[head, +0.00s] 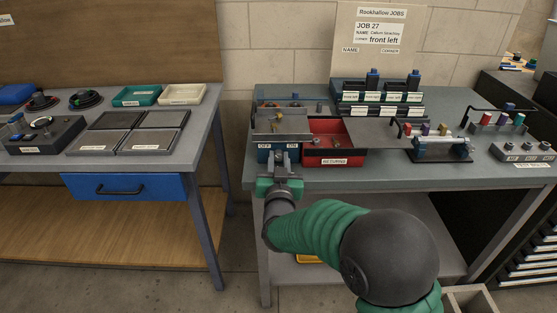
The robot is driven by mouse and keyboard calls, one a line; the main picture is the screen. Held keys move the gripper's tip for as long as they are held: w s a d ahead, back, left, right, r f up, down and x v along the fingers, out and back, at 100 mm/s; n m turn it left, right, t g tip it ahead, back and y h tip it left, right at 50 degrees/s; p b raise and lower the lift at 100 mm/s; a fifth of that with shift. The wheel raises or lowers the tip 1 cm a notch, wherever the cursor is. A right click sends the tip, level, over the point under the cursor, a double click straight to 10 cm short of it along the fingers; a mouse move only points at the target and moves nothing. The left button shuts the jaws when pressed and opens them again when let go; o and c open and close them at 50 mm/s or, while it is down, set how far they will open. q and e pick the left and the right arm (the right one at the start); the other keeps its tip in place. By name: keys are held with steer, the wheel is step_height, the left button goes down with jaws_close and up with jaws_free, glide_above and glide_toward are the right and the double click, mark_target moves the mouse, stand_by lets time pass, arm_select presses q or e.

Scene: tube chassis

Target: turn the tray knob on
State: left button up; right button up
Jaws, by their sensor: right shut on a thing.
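The grey tray (282,124) holds small parts and stands at the left end of the right-hand bench. Its blue front panel (263,154) is marked OFF on the left and ON on the right. My right gripper (280,165) reaches up from below to the middle of this panel, between the two marks. It is shut on the tray knob, which its fingers mostly cover, so I cannot tell which mark the knob points to. My left gripper is not in view.
A red RETURNS bin (326,160) sits close on the right of the panel. Black and green racks (382,105) stand behind it, with a small fixture (441,149) farther right. The bench (380,177) edge lies just under the panel. Another bench (203,125) is at left.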

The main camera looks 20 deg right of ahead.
jaws_close()
steer(key=m+b, duration=0.3)
steer(key=m, duration=0.1)
steer(key=shift+f, duration=0.2)
steer(key=m+b, duration=0.3)
steer(key=shift+d+f+m, duration=0.1)
steer(key=shift+m, duration=0.3)
steer(key=m+b, duration=0.4)
steer(key=shift+f, duration=0.1)
steer(key=shift+m+b, duration=1.45)
steer(key=shift+m, duration=0.65)
steer(key=o, duration=1)
jaws_free()
steer(key=shift+s, duration=0.1)
steer(key=shift+s, duration=0.1)
